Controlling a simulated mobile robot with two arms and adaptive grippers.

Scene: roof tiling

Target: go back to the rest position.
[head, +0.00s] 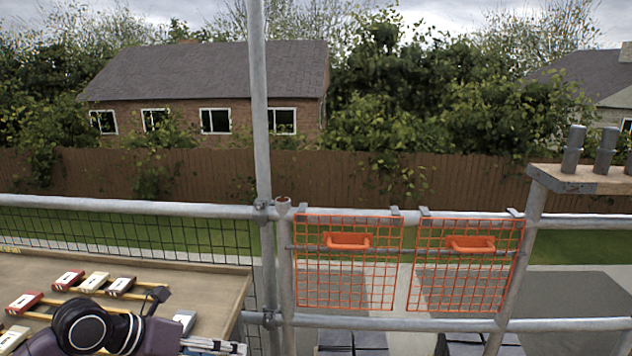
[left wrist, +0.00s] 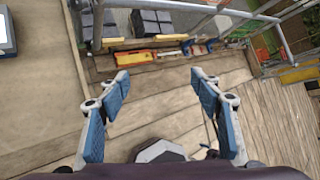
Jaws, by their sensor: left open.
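My left arm comes in at the lower left of the head view, in front of a wooden bench top (head: 215,285). Part of my left gripper (head: 215,346) shows at the bottom edge there, and its fingertips are not clear. In the left wrist view my left gripper (left wrist: 158,88) is open, its two blue-padded fingers wide apart. Nothing is between them; plank decking (left wrist: 165,110) lies beyond. My right gripper is in neither view.
Several red or cream-headed tools (head: 93,282) lie on the bench. Scaffold rails with orange mesh panels (head: 347,285) stand ahead. In the wrist view, an orange-yellow tool (left wrist: 132,58) and dark grey stacks (left wrist: 150,22) lie near the deck's far edge.

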